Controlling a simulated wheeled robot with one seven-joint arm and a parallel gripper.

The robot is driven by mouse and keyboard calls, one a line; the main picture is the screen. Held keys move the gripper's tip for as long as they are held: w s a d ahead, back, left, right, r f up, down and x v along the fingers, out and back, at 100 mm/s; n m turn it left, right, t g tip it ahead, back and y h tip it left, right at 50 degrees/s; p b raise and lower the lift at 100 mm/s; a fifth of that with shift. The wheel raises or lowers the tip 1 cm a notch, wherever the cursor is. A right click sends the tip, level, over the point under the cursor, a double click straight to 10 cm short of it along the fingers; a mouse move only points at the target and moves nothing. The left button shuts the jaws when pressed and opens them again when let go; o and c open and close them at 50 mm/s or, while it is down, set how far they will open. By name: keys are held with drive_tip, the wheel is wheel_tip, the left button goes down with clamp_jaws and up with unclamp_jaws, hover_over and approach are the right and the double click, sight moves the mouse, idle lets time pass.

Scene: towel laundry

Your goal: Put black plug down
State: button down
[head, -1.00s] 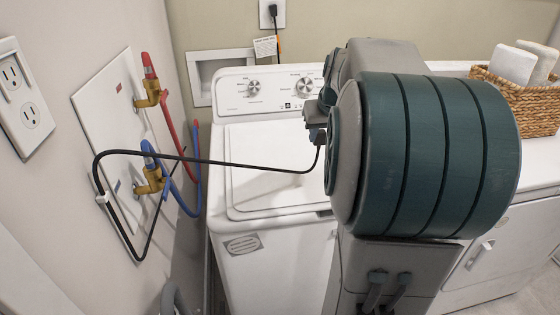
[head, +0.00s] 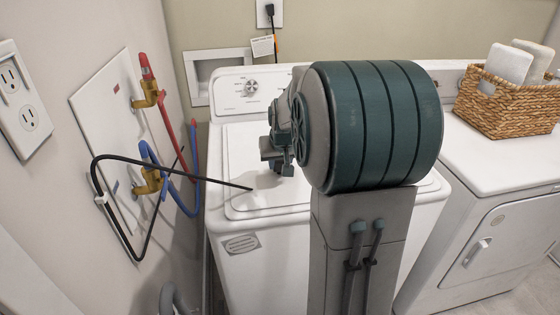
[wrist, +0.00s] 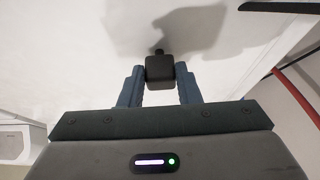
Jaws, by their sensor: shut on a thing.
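The black plug (wrist: 160,69) is a small dark block between my gripper's two blue fingers in the wrist view. My gripper (wrist: 160,84) is shut on it. In the head view my gripper (head: 276,160) is over the left part of the white washer's lid (head: 245,150), pointing down. I cannot make out the plug there. A black cord (head: 175,162) runs from the left wall to a visible end over the lid, a little left of my gripper. Its join to the plug is not visible. Whether the plug touches the lid is unclear.
Brass valves (head: 148,182) with red and blue hoses stand out from the left wall. A wicker basket (head: 505,105) with white towels sits on the dryer (head: 480,165) at right.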

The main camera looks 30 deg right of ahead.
drive_tip(key=shift+f+b, duration=0.6)
drive_tip(key=c, duration=1.1)
unclamp_jaws()
drive_tip(key=shift+o, duration=0.2)
